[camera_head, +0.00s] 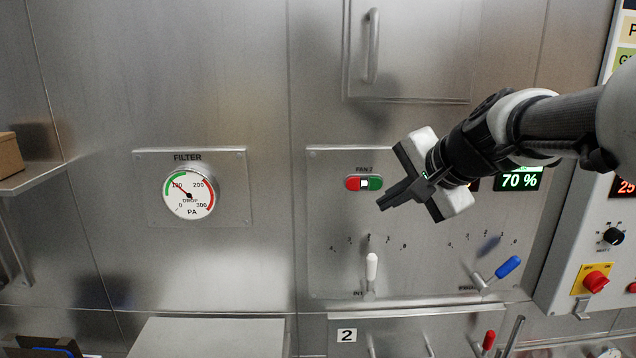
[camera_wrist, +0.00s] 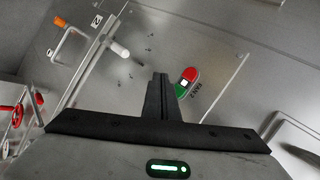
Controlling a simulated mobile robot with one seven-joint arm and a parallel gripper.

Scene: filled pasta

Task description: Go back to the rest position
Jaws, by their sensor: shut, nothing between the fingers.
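My gripper (camera_head: 392,203) is in front of the steel fan panel (camera_head: 330,220) in the head view, with its fingers pointing down and left. The fingers are together and hold nothing. The wrist view also shows the closed fingers (camera_wrist: 159,80), a little to the left of the red and green button (camera_wrist: 186,82) in that picture. In the head view this button (camera_head: 364,183) sits under the FAN 2 label, left of the fingertips, and a gap shows between them. Whether the fingers are near the panel surface is hard to tell.
A white-handled lever (camera_head: 371,268) and a blue-handled lever (camera_head: 507,267) stick out below my gripper. A display reads 70 % (camera_head: 518,180). A filter gauge (camera_head: 189,194) is at left. A control box with a red knob (camera_head: 596,281) stands at right. A cabinet door handle (camera_head: 372,46) is above.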

